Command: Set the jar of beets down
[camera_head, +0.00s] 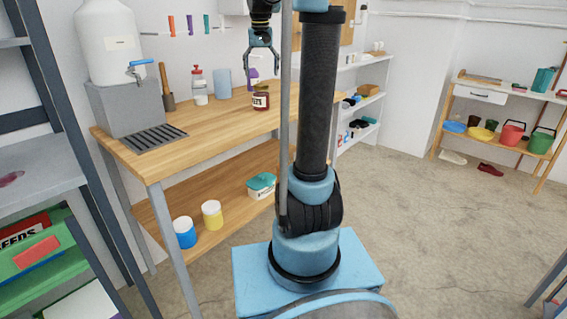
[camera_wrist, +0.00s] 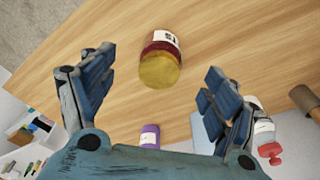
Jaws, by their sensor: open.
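The jar of beets (camera_head: 261,98) is dark red with a white label and a gold lid. In the wrist view the jar (camera_wrist: 160,66) is seen from above, lid towards me, beyond and between the fingers. My gripper (camera_head: 262,68) is open and empty above the jar, with clear space between the fingertips and the lid. Both spread fingers show in the wrist view (camera_wrist: 156,80), and neither touches the jar.
A purple bottle (camera_head: 253,76) stands close behind the jar. A red-capped white bottle (camera_head: 199,86) and a blue container (camera_head: 223,83) stand farther left. A water dispenser (camera_head: 106,48) is at the left end. The worktop left of the jar is clear.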

